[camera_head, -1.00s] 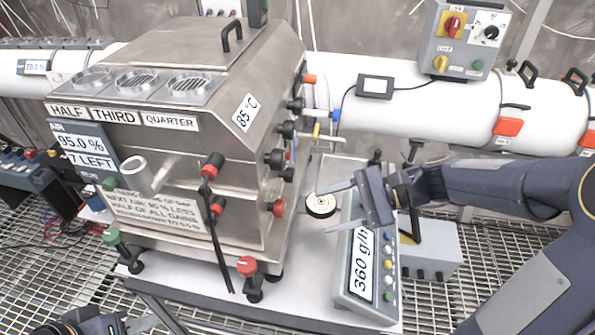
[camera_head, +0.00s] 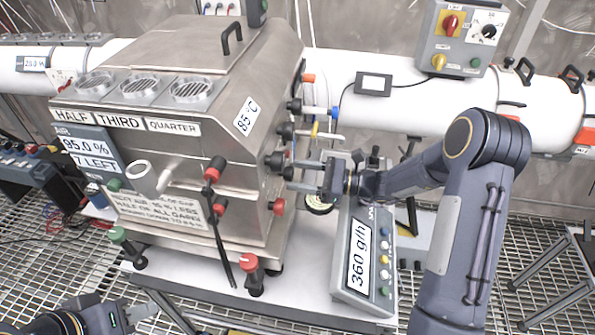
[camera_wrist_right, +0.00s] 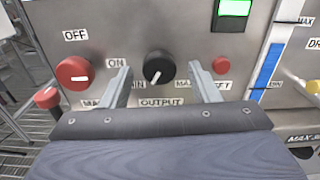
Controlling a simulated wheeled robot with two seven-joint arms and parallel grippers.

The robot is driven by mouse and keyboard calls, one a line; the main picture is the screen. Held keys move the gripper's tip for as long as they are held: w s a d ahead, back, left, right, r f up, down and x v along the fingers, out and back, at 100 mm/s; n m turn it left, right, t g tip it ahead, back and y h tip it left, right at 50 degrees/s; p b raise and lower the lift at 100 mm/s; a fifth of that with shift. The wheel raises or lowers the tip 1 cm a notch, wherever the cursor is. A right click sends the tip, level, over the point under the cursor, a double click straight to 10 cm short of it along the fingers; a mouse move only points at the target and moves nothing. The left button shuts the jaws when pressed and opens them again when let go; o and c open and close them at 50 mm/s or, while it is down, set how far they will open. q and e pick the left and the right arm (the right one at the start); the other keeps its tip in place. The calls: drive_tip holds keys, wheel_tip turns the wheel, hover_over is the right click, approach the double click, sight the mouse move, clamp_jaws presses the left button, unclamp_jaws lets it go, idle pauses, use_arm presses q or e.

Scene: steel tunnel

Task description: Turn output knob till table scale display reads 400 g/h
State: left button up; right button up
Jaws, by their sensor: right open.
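The output knob (camera_wrist_right: 158,67) is black with a white pointer mark, above an OUTPUT label in the right wrist view. My right gripper (camera_wrist_right: 160,78) is open, with one finger on each side of the knob; I cannot tell whether either touches it. In the head view, my right gripper (camera_head: 292,173) is at the right side of the steel machine (camera_head: 240,180), partly hiding the knobs there. The table scale display (camera_head: 359,255) reads 360 g/h. My left gripper (camera_head: 125,316) is partly in view at the bottom left; its jaw state is unclear.
A red knob (camera_wrist_right: 74,74) with OFF and ON labels is left of the output knob, and a small red button (camera_wrist_right: 221,65) is right of it. A lit green display (camera_wrist_right: 233,8) is above. A control box (camera_head: 460,38) is mounted at the back right.

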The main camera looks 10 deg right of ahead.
drive_tip(key=shift+w+a, duration=0.2)
drive_tip(key=shift+a, duration=0.3)
drive_tip(key=shift+c, duration=0.5)
drive_tip(key=c, duration=0.9)
drive_tip(key=shift+d+r+m+p, duration=0.15)
drive_tip(key=shift+m+p, duration=0.5)
drive_tip(key=shift+m, duration=0.55)
drive_tip(key=shift+m+p, duration=0.35)
drive_tip(key=shift+m, duration=0.75)
drive_tip(key=o, duration=1)
